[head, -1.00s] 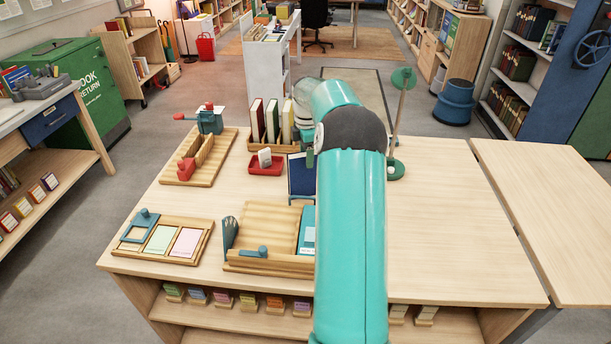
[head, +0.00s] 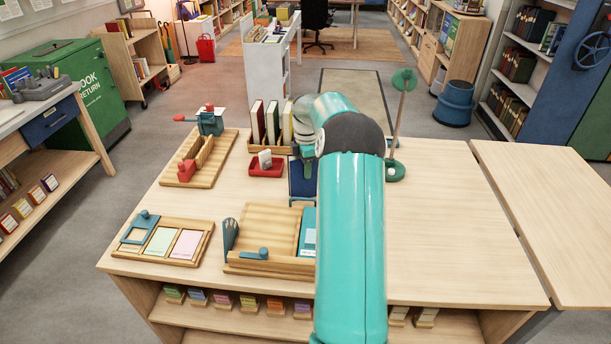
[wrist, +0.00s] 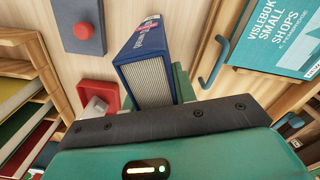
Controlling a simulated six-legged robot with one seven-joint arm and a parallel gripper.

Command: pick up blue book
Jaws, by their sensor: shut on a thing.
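The dark blue book (wrist: 142,68) is between the jaws of my gripper (wrist: 165,95) in the wrist view, its pale page edges facing the camera. A green finger shows along its right side; the other finger is mostly hidden. In the head view the blue book (head: 301,180) is upright at the middle of the table, partly covered by my arm. My gripper is largely hidden there behind my arm. I cannot tell whether the book touches the table.
A red tray (head: 266,171) with pale blocks and a row of upright books (head: 272,122) stand close by, left and behind. A wooden tray (head: 265,218) with a teal book (head: 308,232) lies in front. The table's right side is clear.

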